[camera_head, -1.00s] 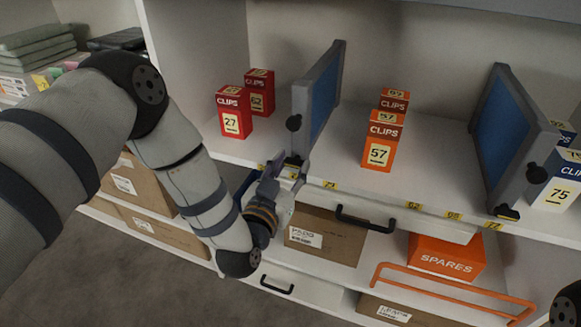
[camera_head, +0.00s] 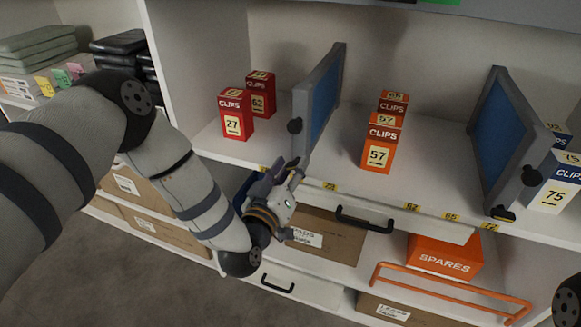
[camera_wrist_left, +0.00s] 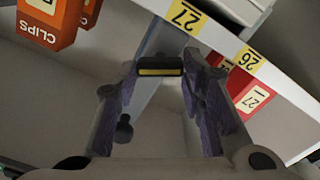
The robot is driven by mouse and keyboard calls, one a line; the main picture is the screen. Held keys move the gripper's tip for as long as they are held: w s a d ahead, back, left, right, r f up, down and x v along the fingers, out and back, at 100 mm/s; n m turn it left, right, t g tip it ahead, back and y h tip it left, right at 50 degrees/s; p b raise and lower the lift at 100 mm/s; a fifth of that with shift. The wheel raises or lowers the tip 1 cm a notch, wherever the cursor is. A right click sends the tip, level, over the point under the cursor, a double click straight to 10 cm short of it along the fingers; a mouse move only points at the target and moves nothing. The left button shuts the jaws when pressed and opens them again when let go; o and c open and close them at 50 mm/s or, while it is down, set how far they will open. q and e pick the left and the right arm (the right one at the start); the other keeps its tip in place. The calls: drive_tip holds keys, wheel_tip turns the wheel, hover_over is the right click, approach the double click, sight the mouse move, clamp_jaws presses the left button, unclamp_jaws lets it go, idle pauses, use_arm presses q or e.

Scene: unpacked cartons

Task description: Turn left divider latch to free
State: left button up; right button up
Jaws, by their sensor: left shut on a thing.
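The left divider (camera_head: 325,100) is a blue panel in a grey frame, upright on the shelf, with a dark round knob on its front edge. Its latch (camera_wrist_left: 160,68) is a small dark block with a yellow stripe at the divider's foot, by the shelf's front edge. My left gripper (camera_head: 286,174) is at that foot. In the left wrist view its purple-lined fingers (camera_wrist_left: 160,75) are on either side of the latch, shut on it. In the head view the gripper mostly hides the latch. My right gripper is not in view.
Red clips boxes (camera_head: 236,116) stand left of the divider, orange clips boxes (camera_head: 382,140) to its right. A right divider (camera_head: 505,130) has its own yellow-black latch (camera_head: 502,214). Below are a drawer with a black handle (camera_head: 365,218), an orange spares box (camera_head: 444,258) and an orange rail (camera_head: 450,286).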

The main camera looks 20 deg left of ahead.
use_arm(q)
drive_tip(key=n, duration=0.5)
drive_tip(key=shift+a+f+n, duration=0.1)
drive_tip(key=shift+f+n, duration=0.05)
drive_tip(key=shift+n, duration=0.15)
drive_tip(key=n, duration=0.3)
drive_tip(key=shift+f, duration=0.1)
drive_tip(key=shift+n+b, duration=0.4)
drive_tip(key=shift+n, duration=1.3)
drive_tip(key=o, duration=1.1)
drive_tip(key=shift+o, duration=0.2)
drive_tip(key=s, duration=1.2)
drive_tip(key=shift+a, duration=0.2)
drive_tip(key=shift+d, duration=0.1)
